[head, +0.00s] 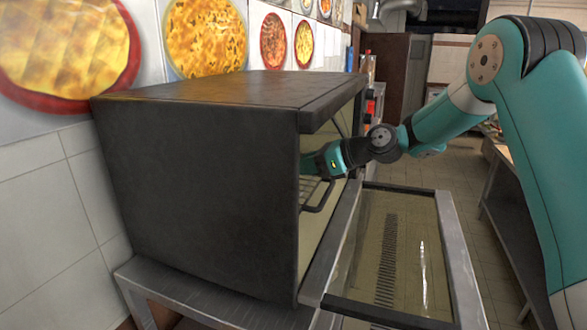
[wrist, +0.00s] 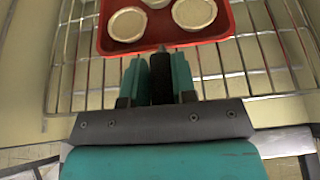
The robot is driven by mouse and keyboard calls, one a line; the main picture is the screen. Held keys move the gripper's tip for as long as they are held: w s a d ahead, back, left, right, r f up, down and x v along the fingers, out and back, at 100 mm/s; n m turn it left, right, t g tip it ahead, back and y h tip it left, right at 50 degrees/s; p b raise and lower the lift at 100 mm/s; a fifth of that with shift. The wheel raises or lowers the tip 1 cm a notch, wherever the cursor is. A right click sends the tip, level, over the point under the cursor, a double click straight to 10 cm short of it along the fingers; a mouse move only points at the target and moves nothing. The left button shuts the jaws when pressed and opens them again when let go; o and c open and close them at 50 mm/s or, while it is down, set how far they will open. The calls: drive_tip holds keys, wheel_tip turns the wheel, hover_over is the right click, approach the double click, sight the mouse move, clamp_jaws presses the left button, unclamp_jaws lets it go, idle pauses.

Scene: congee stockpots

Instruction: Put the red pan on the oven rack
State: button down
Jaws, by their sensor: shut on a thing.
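The red pan (wrist: 155,32) is in the wrist view, top middle, with pale round pieces lying in it. My gripper (wrist: 160,68) is shut on its dark handle (wrist: 162,56). The wire oven rack (wrist: 265,62) shows below and around the pan. I cannot tell whether the pan touches the rack or hangs just above it. In the head view my gripper (head: 316,164) reaches into the oven through its open front. The rack's front edge (head: 322,196) shows just below it. The oven's side wall hides the pan there.
The dark oven (head: 205,185) stands on a metal table (head: 195,298) against the tiled wall. Its glass door (head: 385,250) is folded down in front, below my arm. A counter (head: 508,205) stands at the right, with open floor between.

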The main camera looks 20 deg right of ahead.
drive_tip(key=shift+w+a+r, duration=0.1)
drive_tip(key=shift+w+a, duration=0.15)
drive_tip(key=shift+a, duration=0.1)
drive_tip(key=shift+w+a+f+b, duration=0.2)
drive_tip(key=shift+w+a+b, duration=0.1)
drive_tip(key=shift+b, duration=0.1)
drive_tip(key=shift+f, duration=0.1)
drive_tip(key=shift+s+d+b, duration=0.15)
drive_tip(key=shift+b, duration=0.3)
drive_tip(key=c, duration=0.9)
unclamp_jaws()
drive_tip(key=shift+f, duration=0.1)
